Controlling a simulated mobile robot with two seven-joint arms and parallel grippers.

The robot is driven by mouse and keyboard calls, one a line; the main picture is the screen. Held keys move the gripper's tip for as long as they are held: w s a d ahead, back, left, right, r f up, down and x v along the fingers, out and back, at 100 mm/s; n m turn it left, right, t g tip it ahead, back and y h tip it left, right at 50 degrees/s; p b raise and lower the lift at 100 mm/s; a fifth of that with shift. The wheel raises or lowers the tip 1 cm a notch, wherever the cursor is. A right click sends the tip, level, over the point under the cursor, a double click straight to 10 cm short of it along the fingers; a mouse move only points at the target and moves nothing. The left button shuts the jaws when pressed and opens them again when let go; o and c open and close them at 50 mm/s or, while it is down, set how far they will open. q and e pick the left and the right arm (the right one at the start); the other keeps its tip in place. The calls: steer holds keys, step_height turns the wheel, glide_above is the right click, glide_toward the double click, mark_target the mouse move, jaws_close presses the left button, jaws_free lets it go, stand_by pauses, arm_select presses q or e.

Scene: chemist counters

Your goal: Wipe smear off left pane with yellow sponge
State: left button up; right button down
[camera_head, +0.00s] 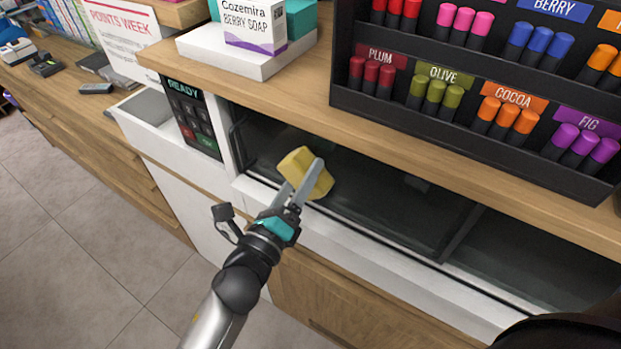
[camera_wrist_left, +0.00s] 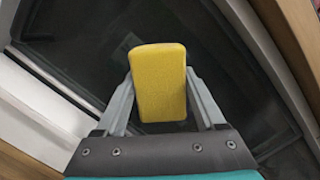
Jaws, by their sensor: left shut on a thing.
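My left gripper (camera_head: 302,188) is shut on a yellow sponge (camera_head: 299,168), with one finger on each side of it. The sponge also shows in the left wrist view (camera_wrist_left: 158,80), between the two fingers. The left pane (camera_head: 375,197) is the dark glass below the wooden counter top, and the sponge is in front of its left part. I cannot tell whether the sponge touches the glass. No smear can be made out clearly; a small pale patch (camera_head: 417,184) shows to the right of the sponge. My right gripper is not in view.
A black lipstick display (camera_head: 468,115) stands on the wooden counter (camera_head: 280,97) above the pane. A keypad terminal reading READY (camera_head: 192,118) is just left of the glass. A white soap stand (camera_head: 250,58) is at the top. Open floor lies at lower left.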

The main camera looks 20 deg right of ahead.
arm_select(q)
steer(key=shift+a, duration=0.1)
steer(key=shift+s+a+f, duration=0.1)
steer(key=shift+s+a, duration=0.05)
steer(key=shift+a, duration=0.05)
steer(key=shift+r+p+v, duration=0.15)
steer(key=shift+p+v, duration=0.1)
steer(key=shift+v, duration=1.05)
steer(key=shift+r+p+v, duration=0.15)
steer(key=shift+p+v, duration=0.05)
steer(key=shift+v, duration=1.15)
steer(key=shift+a, duration=0.15)
steer(key=shift+v, duration=1.4)
steer(key=shift+w+a+r, duration=0.15)
steer(key=shift+w, duration=0.05)
